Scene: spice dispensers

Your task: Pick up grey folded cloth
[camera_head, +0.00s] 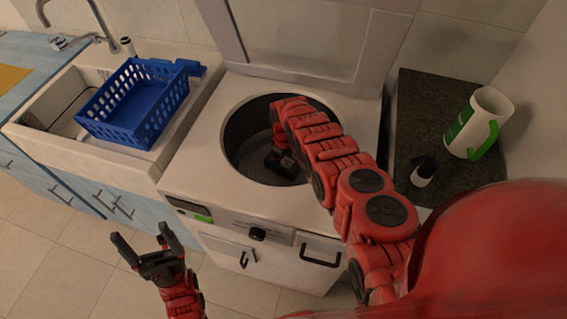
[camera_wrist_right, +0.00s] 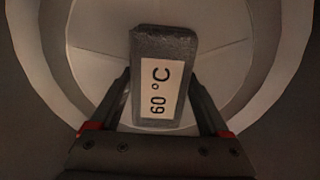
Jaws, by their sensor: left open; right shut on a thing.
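The grey folded cloth (camera_wrist_right: 174,43) carries a white label reading "60 °C". In the right wrist view it stands between the two fingers of my right gripper (camera_wrist_right: 164,112), which is shut on it. In the head view my right arm reaches down into the round drum of the white top-loading machine (camera_head: 240,125). There my right gripper (camera_head: 281,165) is low inside the drum, and I cannot make out the cloth beside it. My left gripper (camera_head: 145,245) is open and empty, in front of the machine at the lower left.
A blue basket (camera_head: 135,102) sits on the white sink (camera_head: 75,150) left of the machine. A white jug with a green handle (camera_head: 480,122) and a small white container with a black top (camera_head: 423,172) stand on the dark counter (camera_head: 425,110) at right. The drum wall surrounds my right gripper.

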